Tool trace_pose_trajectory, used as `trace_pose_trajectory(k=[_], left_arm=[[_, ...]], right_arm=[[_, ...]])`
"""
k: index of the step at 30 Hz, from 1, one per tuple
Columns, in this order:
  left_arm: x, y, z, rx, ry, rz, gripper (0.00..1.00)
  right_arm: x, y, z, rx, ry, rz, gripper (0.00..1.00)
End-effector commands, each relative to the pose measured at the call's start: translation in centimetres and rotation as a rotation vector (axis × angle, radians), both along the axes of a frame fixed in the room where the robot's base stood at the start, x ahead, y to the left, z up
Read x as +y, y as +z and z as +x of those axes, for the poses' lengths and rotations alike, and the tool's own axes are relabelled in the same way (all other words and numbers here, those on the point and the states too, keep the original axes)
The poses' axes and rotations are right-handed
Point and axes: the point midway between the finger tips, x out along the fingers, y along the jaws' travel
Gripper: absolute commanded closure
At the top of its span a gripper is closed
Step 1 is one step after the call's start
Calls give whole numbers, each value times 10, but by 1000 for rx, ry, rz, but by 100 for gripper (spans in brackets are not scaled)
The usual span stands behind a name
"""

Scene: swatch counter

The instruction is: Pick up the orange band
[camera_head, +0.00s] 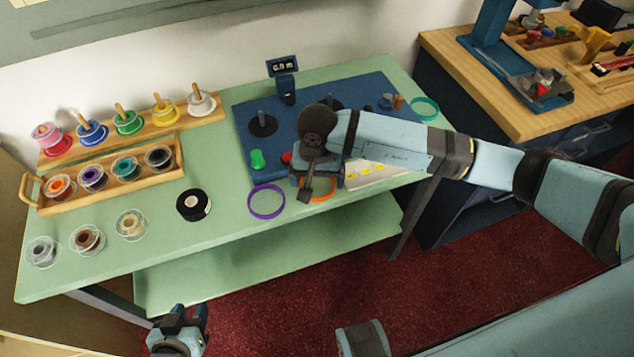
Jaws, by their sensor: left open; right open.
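The orange band (320,199) lies near the front edge of the green counter (226,235), to the right of the purple band (250,203). It is partly hidden by my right gripper (307,192), which reaches in from the right and points down over the band's left part. That gripper is open; I cannot tell whether its fingers touch the band or straddle its rim. My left gripper (180,328) is open and empty, low in front of the counter and well away from the band.
A teal band (437,112) lies at the counter's right end. A black roll (194,205), loose spools and a wooden spool tray (176,180) stand to the left.

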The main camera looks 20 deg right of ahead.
Motion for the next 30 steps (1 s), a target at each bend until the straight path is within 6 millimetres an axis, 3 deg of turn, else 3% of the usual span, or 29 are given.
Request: trace_pose_trajectory(k=[3,10,14,25,30], left_arm=[[-1,-1,0,2,3,-4,57],[-1,-2,-1,3,0,-1,57],[1,-2,-1,3,-2,3,57],[4,-1,-1,-1,-8,12,57],[3,0,-1,-1,-6,8,57]], right_arm=[[0,-9,0,-1,-1,0,5],[0,-10,0,-2,0,0,5],[0,-10,0,-1,0,1,34],[0,-9,0,-2,0,0,35],[0,1,1,-2,0,0,35]])
